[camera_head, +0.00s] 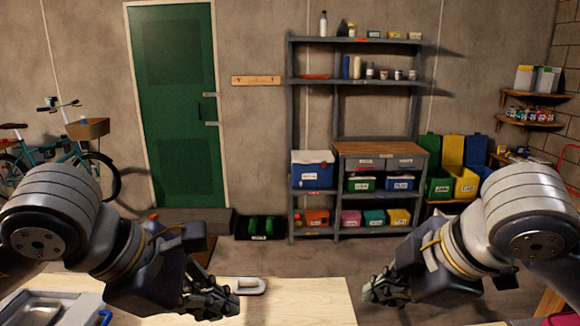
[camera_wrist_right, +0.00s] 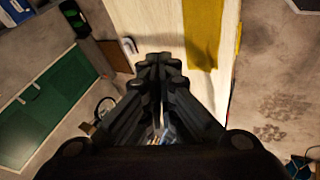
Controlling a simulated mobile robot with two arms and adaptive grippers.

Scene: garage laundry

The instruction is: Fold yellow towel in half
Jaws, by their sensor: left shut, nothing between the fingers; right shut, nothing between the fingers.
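The yellow towel (camera_wrist_right: 203,30) shows only in the right wrist view, where it lies as a long strip on the pale wooden tabletop (camera_wrist_right: 143,20) and runs out of the top edge. A narrower yellow strip (camera_wrist_right: 238,38) shows along the table's right edge; I cannot tell whether it is part of the same towel. My right gripper (camera_wrist_right: 160,65) is shut and empty, apart from the towel. The towel is out of the head view.
A small white object with a handle (camera_head: 250,286) is on the tabletop near my left gripper. A metal sink or tray (camera_head: 40,306) is at the lower left. Grey shelving (camera_head: 290,130) stands by the far wall, with open floor before it.

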